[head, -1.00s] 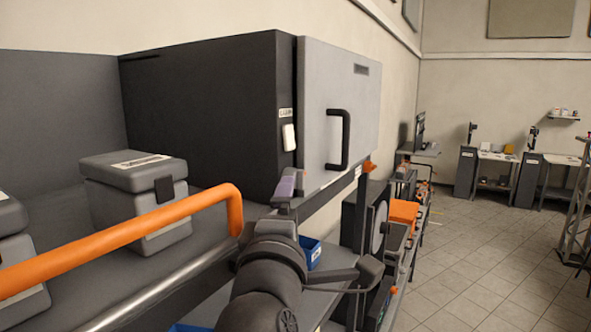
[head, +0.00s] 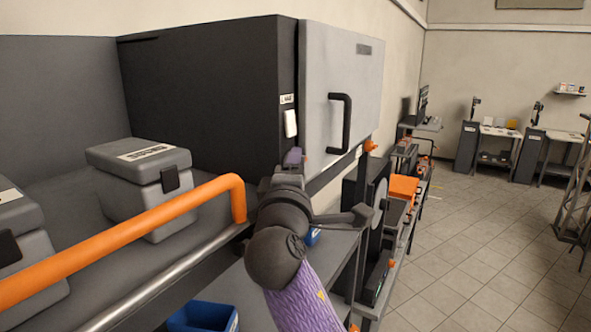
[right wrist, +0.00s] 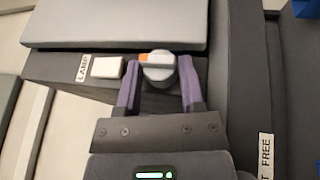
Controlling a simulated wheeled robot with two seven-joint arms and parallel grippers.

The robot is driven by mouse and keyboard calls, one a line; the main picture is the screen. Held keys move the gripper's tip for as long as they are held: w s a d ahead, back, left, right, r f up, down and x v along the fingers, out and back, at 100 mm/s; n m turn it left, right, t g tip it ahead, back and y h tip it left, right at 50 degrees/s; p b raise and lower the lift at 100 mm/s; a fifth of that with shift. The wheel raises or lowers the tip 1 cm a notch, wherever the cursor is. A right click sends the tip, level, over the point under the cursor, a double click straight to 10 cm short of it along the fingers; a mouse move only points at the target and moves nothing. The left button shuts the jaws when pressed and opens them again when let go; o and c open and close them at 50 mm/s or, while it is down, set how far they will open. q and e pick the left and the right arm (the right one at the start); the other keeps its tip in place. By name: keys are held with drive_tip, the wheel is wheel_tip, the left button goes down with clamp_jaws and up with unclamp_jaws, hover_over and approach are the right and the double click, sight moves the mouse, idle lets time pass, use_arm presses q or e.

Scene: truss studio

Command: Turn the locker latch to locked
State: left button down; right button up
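The locker (head: 215,95) is a dark box with a light grey door (head: 364,80), which looks shut. Its latch is a round grey knob (right wrist: 160,76) with a pale bar and an orange end. In the right wrist view the bar lies level, its orange end towards the white lamp switch (right wrist: 107,67). My right gripper (right wrist: 160,72) is open, its purple fingers on either side of the knob with a visible gap at each side. In the head view my right gripper (head: 293,157) is just below the lamp switch (head: 291,123) and hides the knob. My left gripper is out of view.
An orange rail (head: 120,235) crosses in front of the shelf at left. Grey lidded boxes (head: 140,185) stand on the shelf. A black door handle (head: 346,125) sticks out right of my gripper. A blue bin (head: 205,316) is below.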

clamp_jaws()
drive_tip(key=shift+g, duration=0.3)
drive_tip(key=shift+r+m+g+y, duration=0.2)
drive_tip(key=shift+m+g+y, duration=0.35)
drive_tip(key=shift+g, duration=0.9)
drive_tip(key=shift+r+m+g+y, duration=0.3)
drive_tip(key=shift+m+g, duration=0.35)
drive_tip(key=shift+g, duration=0.8)
drive_tip(key=shift+f, duration=0.15)
drive_tip(key=o, duration=0.8)
unclamp_jaws()
